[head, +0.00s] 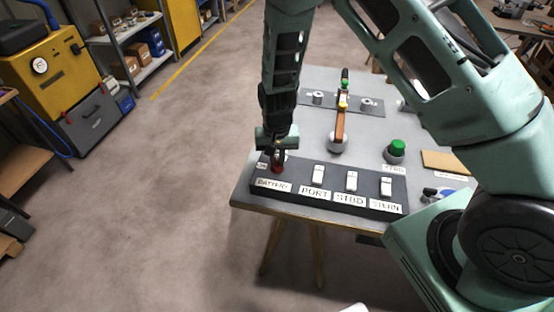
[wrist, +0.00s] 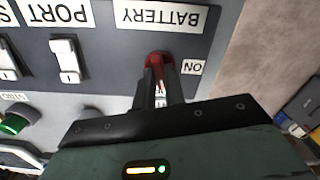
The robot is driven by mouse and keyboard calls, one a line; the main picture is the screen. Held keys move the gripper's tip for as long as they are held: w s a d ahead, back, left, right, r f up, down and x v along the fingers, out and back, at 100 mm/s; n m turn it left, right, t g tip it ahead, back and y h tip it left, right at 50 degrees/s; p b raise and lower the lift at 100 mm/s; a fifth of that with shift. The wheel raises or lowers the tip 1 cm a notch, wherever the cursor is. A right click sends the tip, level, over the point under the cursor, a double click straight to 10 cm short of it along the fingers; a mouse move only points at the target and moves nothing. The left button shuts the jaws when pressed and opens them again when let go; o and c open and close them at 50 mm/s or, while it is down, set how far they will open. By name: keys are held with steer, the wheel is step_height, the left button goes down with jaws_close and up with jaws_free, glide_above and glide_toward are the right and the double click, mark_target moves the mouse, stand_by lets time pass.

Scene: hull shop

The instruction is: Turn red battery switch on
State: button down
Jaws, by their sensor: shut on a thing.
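The red battery switch (head: 278,168) sits at the left end of a dark switch panel (head: 300,201), behind the BATTERY label (head: 273,186). My gripper (head: 278,158) points down from above and is shut on the switch's red knob. In the wrist view the red knob (wrist: 157,58) shows between and beyond the fingers (wrist: 158,85). A small ON label (wrist: 193,67) lies beside the knob. The fingers hide much of the knob, so I cannot tell exactly how it is turned.
White rocker switches labelled PORT (head: 318,175), STBD (head: 351,181) and STERN (head: 386,187) stand right of the knob. Behind them are an orange-handled lever (head: 341,122) and a green button (head: 397,148). Open floor lies left of the table.

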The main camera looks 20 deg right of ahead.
steer(key=n+b, duration=0.1)
steer(key=n, duration=0.2)
steer(key=shift+n, duration=0.4)
steer(key=n+b, duration=0.1)
steer(key=n, duration=0.2)
steer(key=shift+n, duration=0.3)
steer(key=n, duration=0.3)
steer(key=shift+n, duration=2.1)
steer(key=shift+b, duration=0.3)
steer(key=c, duration=1.5)
jaws_free()
steer(key=shift+o, duration=0.2)
